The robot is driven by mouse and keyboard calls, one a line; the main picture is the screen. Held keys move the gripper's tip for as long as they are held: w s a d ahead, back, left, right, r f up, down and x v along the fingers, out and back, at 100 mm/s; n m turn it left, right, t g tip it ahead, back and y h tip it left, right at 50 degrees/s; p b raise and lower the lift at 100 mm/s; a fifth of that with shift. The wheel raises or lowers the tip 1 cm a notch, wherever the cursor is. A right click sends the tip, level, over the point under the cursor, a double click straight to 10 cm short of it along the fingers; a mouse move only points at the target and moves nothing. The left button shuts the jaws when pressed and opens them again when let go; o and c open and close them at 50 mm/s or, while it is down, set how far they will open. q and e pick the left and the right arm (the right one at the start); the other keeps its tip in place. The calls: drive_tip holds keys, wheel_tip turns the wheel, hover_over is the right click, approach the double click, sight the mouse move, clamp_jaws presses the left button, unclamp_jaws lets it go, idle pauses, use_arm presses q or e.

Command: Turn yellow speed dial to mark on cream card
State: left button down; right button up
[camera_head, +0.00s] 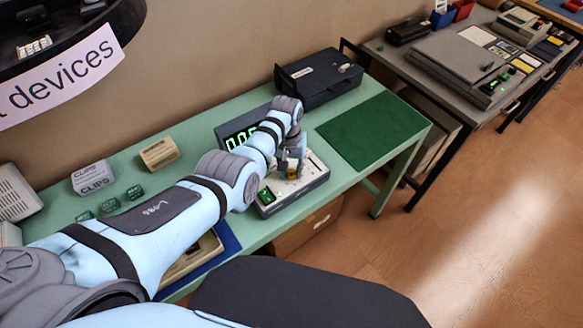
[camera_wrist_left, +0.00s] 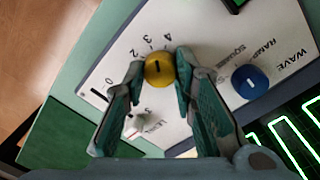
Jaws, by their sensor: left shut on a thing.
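The yellow dial (camera_wrist_left: 158,70) sits on the pale panel of a control box, with a short dark line on its top. In the wrist view this line runs roughly up and down. Small printed numbers, among them 3 and 4, lie above and left of the dial. My left gripper (camera_wrist_left: 159,62) is shut on the dial, with a finger on either side. In the head view the dial (camera_head: 292,174) shows beneath my left gripper (camera_head: 291,167). I cannot make out a cream card with a mark for certain. My right gripper is out of view.
A blue knob (camera_wrist_left: 250,82) and a white knob (camera_wrist_left: 137,124) stand close to the gripper. A lit green display (camera_head: 241,136) is behind the control box. A black case (camera_head: 318,77) and a green mat (camera_head: 373,130) lie on the green table (camera_head: 195,133).

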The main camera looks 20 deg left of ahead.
sight(289, 172)
use_arm(q)
drive_tip(key=shift+s+f, duration=0.2)
drive_tip(key=shift+s, duration=0.05)
drive_tip(key=c, duration=1.3)
unclamp_jaws()
drive_tip(key=shift+w+r, duration=0.1)
drive_tip(key=shift+w, duration=0.05)
drive_tip(key=shift+r, duration=0.1)
drive_tip(key=shift+w+r, duration=0.1)
drive_tip(key=shift+r, duration=0.2)
wheel_tip(289, 172, up, 14)
drive_tip(key=s+m+y+p, duration=0.1)
drive_tip(key=m+p, duration=0.1)
drive_tip(key=m, duration=1)
drive_tip(key=shift+t, duration=0.3)
drive_tip(key=f+b, duration=0.1)
drive_tip(key=f, duration=0.4)
drive_tip(key=f+b, duration=0.1)
drive_tip(key=f, duration=0.3)
drive_tip(key=f+b, duration=0.1)
drive_tip(key=f, duration=0.4)
drive_tip(key=shift+w+d+f, duration=0.1)
drive_tip(key=shift+w+f, duration=0.25)
drive_tip(key=shift+w, duration=0.05)
